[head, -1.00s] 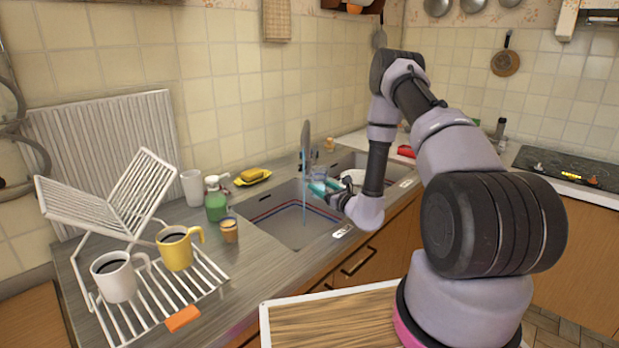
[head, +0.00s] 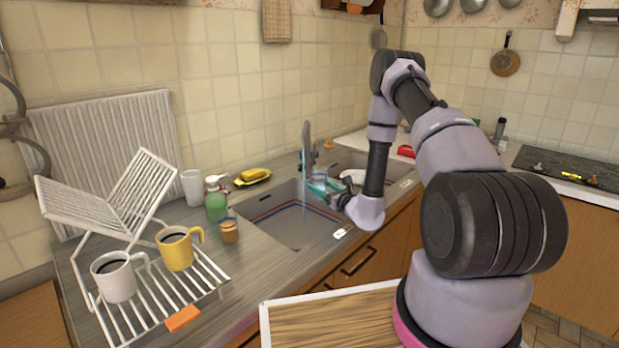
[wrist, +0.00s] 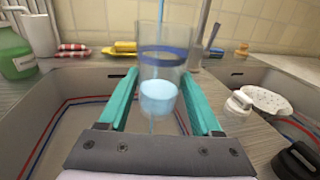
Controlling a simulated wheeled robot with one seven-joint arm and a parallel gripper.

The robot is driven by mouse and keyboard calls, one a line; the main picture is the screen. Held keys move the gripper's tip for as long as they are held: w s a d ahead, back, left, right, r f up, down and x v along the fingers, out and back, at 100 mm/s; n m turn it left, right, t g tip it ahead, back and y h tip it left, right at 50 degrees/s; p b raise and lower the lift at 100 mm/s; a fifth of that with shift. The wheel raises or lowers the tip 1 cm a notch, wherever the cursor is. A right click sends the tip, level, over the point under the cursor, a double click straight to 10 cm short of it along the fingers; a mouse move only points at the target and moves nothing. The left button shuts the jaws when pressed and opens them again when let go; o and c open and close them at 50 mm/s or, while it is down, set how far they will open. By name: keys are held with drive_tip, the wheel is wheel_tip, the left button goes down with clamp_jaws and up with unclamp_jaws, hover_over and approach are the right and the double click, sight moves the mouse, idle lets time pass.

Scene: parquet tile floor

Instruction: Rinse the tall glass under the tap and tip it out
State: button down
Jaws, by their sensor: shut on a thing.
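The tall glass (wrist: 164,62) is clear with a dark blue band and stands about upright. My gripper (wrist: 158,92) is shut on it, one teal finger on each side. Pale blue water (wrist: 159,99) fills its lower part. In the head view my gripper (head: 324,186) holds the glass (head: 319,179) above the sink (head: 272,222), close to the tap (head: 306,146). The tap is running. Its thin blue stream (head: 304,201) falls beside or in front of the glass and on down to the basin; I cannot tell whether any enters the glass.
A white rack (head: 135,318) holds a white mug (head: 113,279) and a yellow mug (head: 176,250).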

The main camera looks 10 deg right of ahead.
sight(321, 176)
idle(0.3)
drive_tip(key=shift+s+d+r, duration=0.1)
drive_tip(key=shift+s+r, duration=0.95)
drive_tip(key=shift+s, duration=0.2)
drive_tip(key=shift+s+d+r, duration=0.1)
drive_tip(key=shift+s+r, duration=0.9)
drive_tip(key=shift+s, duration=0.25)
drive_tip(key=shift+d+r+h, duration=0.2)
drive_tip(key=shift+r+h, duration=0.1)
drive_tip(key=s+d+r+m+t+h, duration=0.1)
drive_tip(key=s+d+r+m+h, duration=0.1)
drive_tip(key=d+r+m+h, duration=0.2)
drive_tip(key=shift+d+r+m+h, duration=0.3)
drive_tip(key=shift+d+r+h, duration=0.15)
drive_tip(key=shift+h, duration=0.75)
